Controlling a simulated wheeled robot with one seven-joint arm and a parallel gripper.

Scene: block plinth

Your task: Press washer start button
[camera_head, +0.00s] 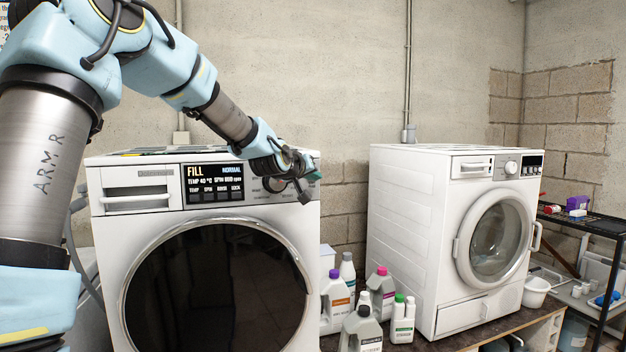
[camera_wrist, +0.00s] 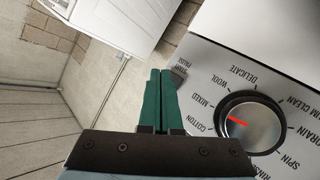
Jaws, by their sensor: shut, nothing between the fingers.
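The white washer (camera_head: 209,228) with a round dark door stands at the left in the head view. Its lit display (camera_head: 213,184) reads "FILL" and "NORMAL". My gripper (camera_head: 314,176) is at the right end of its control panel, and my wrist partly covers that end. In the wrist view my gripper's green fingers (camera_wrist: 160,72) are shut together and empty. The dial (camera_wrist: 250,122) with a red pointer is to their right. A small grey start/pause button (camera_wrist: 179,74) is at the panel's edge, just right of the fingertips and partly hidden. I cannot tell whether they touch it.
A second white machine (camera_head: 410,235) with a glass door stands to the right on a dark bench. Several detergent bottles (camera_head: 402,322) stand between the machines. A black shelf (camera_head: 590,222) is at the far right. The space above the second machine is clear.

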